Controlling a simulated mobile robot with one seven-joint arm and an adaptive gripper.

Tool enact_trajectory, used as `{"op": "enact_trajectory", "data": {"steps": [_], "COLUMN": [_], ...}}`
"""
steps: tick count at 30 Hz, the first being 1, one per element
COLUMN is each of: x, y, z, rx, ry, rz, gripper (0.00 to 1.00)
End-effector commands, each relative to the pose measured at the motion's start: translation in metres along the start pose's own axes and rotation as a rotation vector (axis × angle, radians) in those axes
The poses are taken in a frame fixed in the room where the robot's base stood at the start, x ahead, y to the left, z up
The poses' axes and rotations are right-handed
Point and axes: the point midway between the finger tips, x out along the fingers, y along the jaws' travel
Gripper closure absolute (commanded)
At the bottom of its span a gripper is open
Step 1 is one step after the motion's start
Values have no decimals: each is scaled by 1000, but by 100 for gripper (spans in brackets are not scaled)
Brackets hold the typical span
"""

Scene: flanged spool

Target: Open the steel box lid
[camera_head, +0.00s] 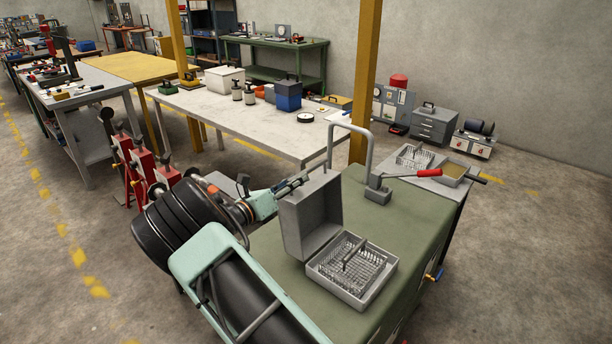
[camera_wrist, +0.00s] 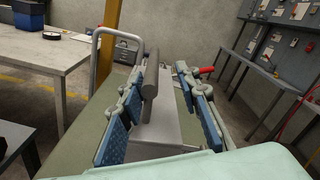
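The steel box (camera_head: 362,290) sits on the green bench top, with a wire basket (camera_head: 345,268) inside. Its grey lid (camera_head: 310,215) stands up, roughly upright, at the box's left rear side, so the box is open. My gripper (camera_head: 292,186) is behind the lid's upper left edge, partly hidden in the head view. In the wrist view my gripper (camera_wrist: 162,74) has its blue-padded fingers spread wide. A grey bar, seemingly the lid handle (camera_wrist: 150,76), shows between them, nearer the left finger. The grey lid panel (camera_wrist: 162,122) lies beyond; I cannot tell whether a finger touches it.
The green bench (camera_head: 280,290) has free room in front of the box. A side shelf holds a wire basket and a tray (camera_head: 452,172). A white table (camera_head: 250,118) stands behind.

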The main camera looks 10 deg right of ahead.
Motion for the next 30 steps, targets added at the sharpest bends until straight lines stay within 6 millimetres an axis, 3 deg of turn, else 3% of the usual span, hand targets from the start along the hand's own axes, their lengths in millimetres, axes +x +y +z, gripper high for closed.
{"op": "enact_trajectory", "data": {"steps": [4, 10, 23, 30], "x": [-31, -55, -60, -52], "y": [1, 0, -1, -22], "z": [0, 0, -1, -6], "rx": [-1, 0, 3, 157], "ry": [-1, 1, 4, 132], "rz": [2, 0, -2, -4], "gripper": [70, 70, 70, 70]}}
